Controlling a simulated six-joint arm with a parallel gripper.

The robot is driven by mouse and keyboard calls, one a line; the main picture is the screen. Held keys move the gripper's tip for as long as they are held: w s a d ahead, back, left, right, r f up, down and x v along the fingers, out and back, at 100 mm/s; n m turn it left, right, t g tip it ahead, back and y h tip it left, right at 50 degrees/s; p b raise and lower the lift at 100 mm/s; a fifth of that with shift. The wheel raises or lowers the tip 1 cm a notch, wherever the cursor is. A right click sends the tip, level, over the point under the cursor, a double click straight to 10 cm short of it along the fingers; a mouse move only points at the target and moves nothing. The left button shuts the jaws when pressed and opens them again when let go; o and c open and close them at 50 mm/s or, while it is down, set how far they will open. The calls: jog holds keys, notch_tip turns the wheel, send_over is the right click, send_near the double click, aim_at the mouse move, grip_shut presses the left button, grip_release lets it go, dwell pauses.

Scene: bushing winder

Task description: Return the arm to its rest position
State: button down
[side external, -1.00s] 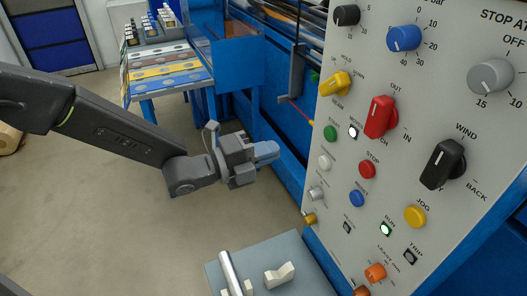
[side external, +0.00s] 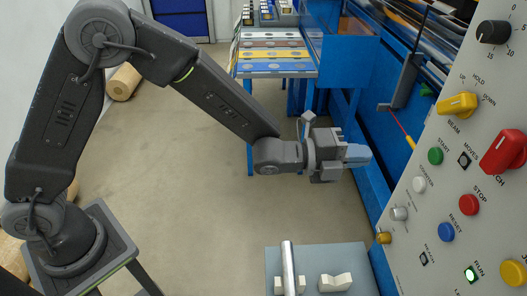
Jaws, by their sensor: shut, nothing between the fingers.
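My gripper (side external: 358,155) is shut and empty. Its grey-blue fingers point right, toward the blue machine frame and the control panel. It hangs in the air, above and behind the small grey table, touching nothing that I can see. My arm runs from its base at the lower left, up to a high elbow at the top left, then down to the right to the wrist.
The control panel (side external: 455,190) with knobs and buttons fills the right side. A grey table (side external: 312,277) with a metal bar (side external: 288,262) and a cream block (side external: 336,282) stands below. A rack with coloured strips (side external: 272,54) stands behind. Open floor lies left of the gripper.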

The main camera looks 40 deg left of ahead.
jog(key=s+a+r+n+y, duration=0.3)
jog(key=a+r+n+y, duration=0.15)
jog(key=a+n, duration=0.35)
jog(key=s+a+r+n+y, duration=0.35)
jog(key=a+n+y, duration=0.2)
jog(key=a, duration=0.45)
jog(key=s+a+n+g+y, duration=0.1)
jog(key=s+a+n+g, duration=0.2)
jog(key=s+n, duration=0.3)
jog(key=s+a+n+g+y, duration=0.1)
jog(key=s+a+n+g, duration=0.3)
jog(key=s, duration=1)
jog(key=a+n, duration=0.2)
jog(key=n, duration=0.1)
jog(key=shift+s+a+f, duration=0.3)
jog(key=shift+f, duration=0.05)
dwell(3.6)
